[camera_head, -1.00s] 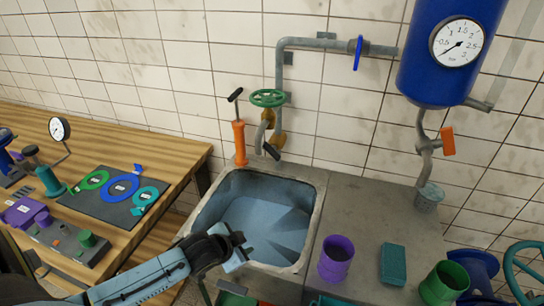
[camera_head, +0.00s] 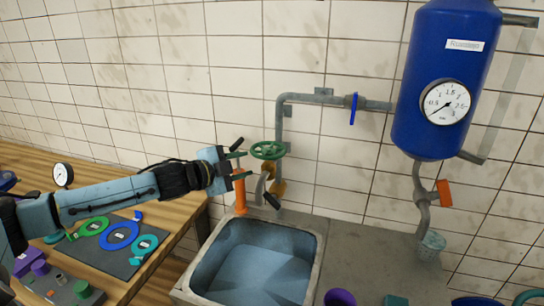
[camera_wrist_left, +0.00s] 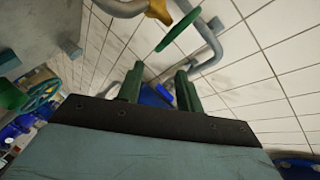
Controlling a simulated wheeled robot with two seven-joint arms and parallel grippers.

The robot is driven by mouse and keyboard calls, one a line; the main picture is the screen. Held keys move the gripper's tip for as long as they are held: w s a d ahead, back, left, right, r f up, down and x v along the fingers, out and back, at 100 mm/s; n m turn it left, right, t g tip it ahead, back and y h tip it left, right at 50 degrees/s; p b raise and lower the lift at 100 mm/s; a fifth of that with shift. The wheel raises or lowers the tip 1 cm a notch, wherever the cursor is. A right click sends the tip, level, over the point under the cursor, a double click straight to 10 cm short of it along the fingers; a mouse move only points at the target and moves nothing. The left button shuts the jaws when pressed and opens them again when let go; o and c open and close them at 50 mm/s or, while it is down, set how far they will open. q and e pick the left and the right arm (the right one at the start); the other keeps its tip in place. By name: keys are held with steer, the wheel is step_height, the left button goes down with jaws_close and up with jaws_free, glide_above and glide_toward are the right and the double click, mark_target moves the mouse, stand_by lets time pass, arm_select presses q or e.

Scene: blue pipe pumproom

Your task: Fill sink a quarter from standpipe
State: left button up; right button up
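The grey standpipe (camera_head: 290,97) runs down the tiled wall to a green handwheel (camera_head: 268,150) with a brass body and spout below it. A black lever (camera_head: 272,200) sits by the spout. The concrete sink (camera_head: 311,262) with a bluish basin lies beneath. My left gripper (camera_head: 240,164) is open, close to the left of the handwheel and in front of the orange hand pump (camera_head: 240,196). In the left wrist view the green fingers (camera_wrist_left: 160,86) stand apart with nothing between them, and the handwheel (camera_wrist_left: 178,32) shows above them. My right gripper is out of view.
A blue tank (camera_head: 440,80) with a gauge hangs at right, above an orange-handled valve (camera_head: 444,193). A blue lever (camera_head: 353,108) sits on the upper pipe. The wooden bench (camera_head: 180,222) at left holds colored rings. The counter (camera_head: 370,250) right of the sink is mostly clear.

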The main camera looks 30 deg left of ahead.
mark_target(270, 159)
arm_select(q)
steer(key=p+x, duration=0.2)
steer(key=x, duration=0.8)
steer(key=shift+d+p, duration=0.15)
steer(key=shift+p, duration=0.25)
steer(key=shift+x, duration=0.85)
steer(key=shift+c, duration=0.3)
steer(key=shift+f, duration=0.1)
jaws_close()
